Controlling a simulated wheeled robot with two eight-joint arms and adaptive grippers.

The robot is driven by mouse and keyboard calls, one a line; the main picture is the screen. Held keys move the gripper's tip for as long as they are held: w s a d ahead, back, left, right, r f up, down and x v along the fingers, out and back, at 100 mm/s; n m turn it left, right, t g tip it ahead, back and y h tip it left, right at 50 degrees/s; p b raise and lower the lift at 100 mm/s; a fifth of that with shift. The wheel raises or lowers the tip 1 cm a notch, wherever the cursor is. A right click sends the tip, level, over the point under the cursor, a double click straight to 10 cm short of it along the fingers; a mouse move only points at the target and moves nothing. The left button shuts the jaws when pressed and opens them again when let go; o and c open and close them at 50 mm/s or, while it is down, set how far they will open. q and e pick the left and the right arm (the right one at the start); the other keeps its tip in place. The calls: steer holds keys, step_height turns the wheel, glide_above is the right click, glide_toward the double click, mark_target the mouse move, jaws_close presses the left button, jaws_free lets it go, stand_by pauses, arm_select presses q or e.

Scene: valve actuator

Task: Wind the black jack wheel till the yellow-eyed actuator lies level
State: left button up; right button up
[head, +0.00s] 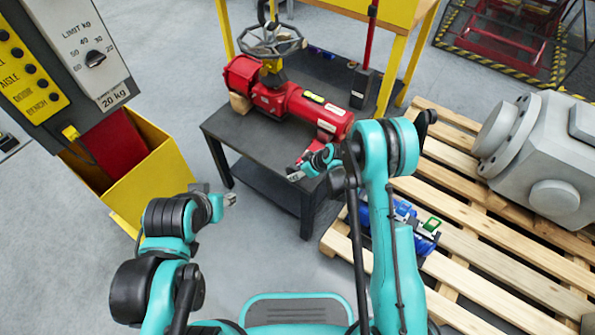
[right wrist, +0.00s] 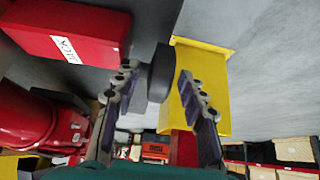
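The red actuator (head: 290,102) lies on the dark table, with a yellow level vial (head: 314,97) on its body and a grey handwheel (head: 271,41) at its far end. In the right wrist view, a red jack (right wrist: 70,28) with a white label has a black wheel (right wrist: 160,72) at its end. My right gripper (right wrist: 157,85) is open, its fingers on either side of the wheel; I cannot tell whether they touch it. In the head view my right gripper (head: 296,176) is at the table's near edge, its arm partly hiding the jack. My left gripper (head: 231,199) is away from the table, small; its opening is unclear.
The dark table (head: 225,128) holds a wooden block (head: 240,103) under the actuator. A wooden pallet (head: 455,215) with a grey machine (head: 550,150) stands at right. A yellow bin (head: 155,180) and a control panel (head: 75,50) stand at left. Floor between is clear.

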steer(key=v, duration=1.2)
arm_select(q)
steer(key=shift+o, duration=0.2)
arm_select(e)
steer(key=shift+r, duration=0.1)
